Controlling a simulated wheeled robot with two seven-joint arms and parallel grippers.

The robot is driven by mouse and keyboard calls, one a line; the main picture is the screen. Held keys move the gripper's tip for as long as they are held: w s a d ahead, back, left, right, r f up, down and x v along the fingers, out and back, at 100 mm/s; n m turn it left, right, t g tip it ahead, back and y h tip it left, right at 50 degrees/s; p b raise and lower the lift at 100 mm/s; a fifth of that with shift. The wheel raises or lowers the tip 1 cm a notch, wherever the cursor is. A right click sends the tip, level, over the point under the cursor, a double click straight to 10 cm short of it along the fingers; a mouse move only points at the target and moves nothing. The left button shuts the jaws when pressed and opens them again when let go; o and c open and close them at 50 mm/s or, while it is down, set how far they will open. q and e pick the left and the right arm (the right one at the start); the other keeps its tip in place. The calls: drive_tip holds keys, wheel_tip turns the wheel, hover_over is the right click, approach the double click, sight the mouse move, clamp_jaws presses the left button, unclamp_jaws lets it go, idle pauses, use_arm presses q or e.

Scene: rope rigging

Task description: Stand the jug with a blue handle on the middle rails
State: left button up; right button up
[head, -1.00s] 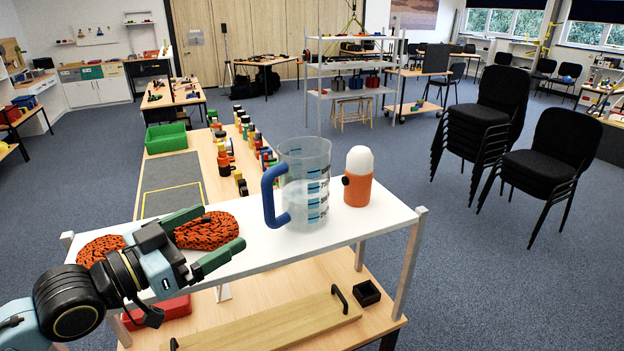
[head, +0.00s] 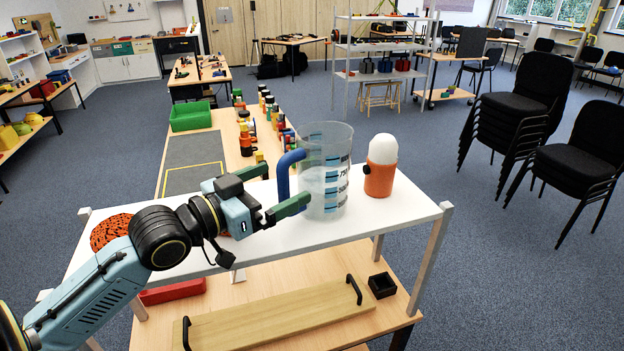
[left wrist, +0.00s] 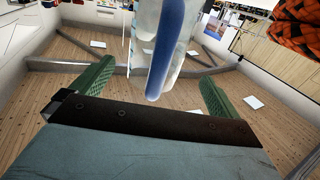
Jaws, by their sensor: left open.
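The clear jug (head: 328,165) with a blue handle (head: 283,176) stands upright on a white raised shelf (head: 385,215), its handle toward the left. Black and blue markings show on its side. My left gripper (head: 287,184) is open, with green fingers on either side of the handle in the head view. In the left wrist view the blue handle (left wrist: 166,50) shows between the two spread fingers (left wrist: 155,92). I cannot tell whether a finger touches the handle or jug. I cannot make out which parts are the middle rails. My right gripper is out of view.
An orange bottle with a white top (head: 380,165) stands close to the jug's right. An orange-black rope coil (head: 108,232) lies at the shelf's left. Below are a wooden board with black handles (head: 270,318), a red tray (head: 172,292) and a small black box (head: 382,285).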

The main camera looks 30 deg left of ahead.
sight(302, 174)
use_arm(q)
drive_tip(key=shift+w+d, duration=0.15)
drive_tip(key=shift+w, duration=0.3)
drive_tip(key=shift+w+d+r+p, duration=0.1)
drive_tip(key=shift+w+d+p, duration=0.15)
drive_tip(key=shift+w, duration=0.25)
drive_tip(key=x, duration=0.2)
drive_tip(key=p+x, duration=0.1)
drive_tip(key=x, duration=0.1)
drive_tip(key=shift+d+f, duration=0.1)
drive_tip(key=shift+f, duration=0.1)
drive_tip(key=c, duration=1.5)
drive_tip(key=shift+r, duration=0.15)
drive_tip(key=shift+c, duration=0.2)
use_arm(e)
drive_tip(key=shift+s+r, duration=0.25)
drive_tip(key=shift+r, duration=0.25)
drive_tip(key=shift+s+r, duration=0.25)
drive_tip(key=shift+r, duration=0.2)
